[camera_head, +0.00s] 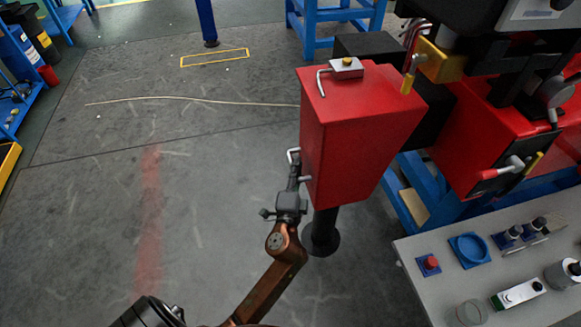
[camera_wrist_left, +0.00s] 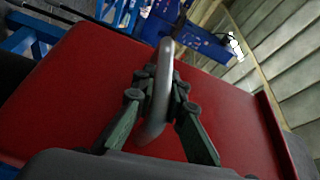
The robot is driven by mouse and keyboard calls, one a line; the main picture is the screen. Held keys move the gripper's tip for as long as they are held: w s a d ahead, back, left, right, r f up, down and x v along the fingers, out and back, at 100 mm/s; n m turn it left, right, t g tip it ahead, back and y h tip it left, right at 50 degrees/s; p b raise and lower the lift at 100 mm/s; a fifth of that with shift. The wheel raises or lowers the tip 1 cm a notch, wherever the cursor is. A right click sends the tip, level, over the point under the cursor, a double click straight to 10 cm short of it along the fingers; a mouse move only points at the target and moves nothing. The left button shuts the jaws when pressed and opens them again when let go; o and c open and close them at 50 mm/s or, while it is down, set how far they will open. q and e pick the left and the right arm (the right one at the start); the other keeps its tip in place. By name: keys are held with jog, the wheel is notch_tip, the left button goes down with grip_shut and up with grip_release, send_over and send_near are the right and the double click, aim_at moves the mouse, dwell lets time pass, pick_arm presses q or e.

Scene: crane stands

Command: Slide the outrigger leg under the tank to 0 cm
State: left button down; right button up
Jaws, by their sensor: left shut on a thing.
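The red tank (camera_head: 350,135) stands at the centre of the head view, with a black outrigger leg (camera_head: 325,222) below it that ends in a round foot (camera_head: 320,243) at the floor. My left gripper (camera_head: 294,180) is at the tank's left side, shut on a metal handle (camera_head: 291,153). In the left wrist view the grey handle (camera_wrist_left: 158,100) passes between the fingers of my left gripper (camera_wrist_left: 162,85), with the red face behind it. The leg's upper part is hidden behind the tank. My right gripper is not in view.
A grey table (camera_head: 420,255) with buttons, knobs and a blue ring (camera_head: 469,248) stands at the lower right. Red and black machinery (camera_head: 490,140) on a blue frame is right of the tank. The floor left of the tank is mostly clear, with a thin pale line across it.

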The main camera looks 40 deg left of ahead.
pick_arm(q)
jog(key=c, duration=1.9)
grip_release()
jog(key=shift+s+a+f, duration=0.15)
jog(key=shift+s, duration=0.15)
jog(key=shift+c, duration=0.2)
jog(key=shift+s, duration=0.1)
jog(key=shift+s+d+f, duration=0.1)
jog(key=shift+s+d, duration=0.1)
jog(key=shift+s, duration=0.1)
jog(key=v, duration=0.6)
jog(key=shift+s+d, duration=0.2)
jog(key=shift+s, duration=0.05)
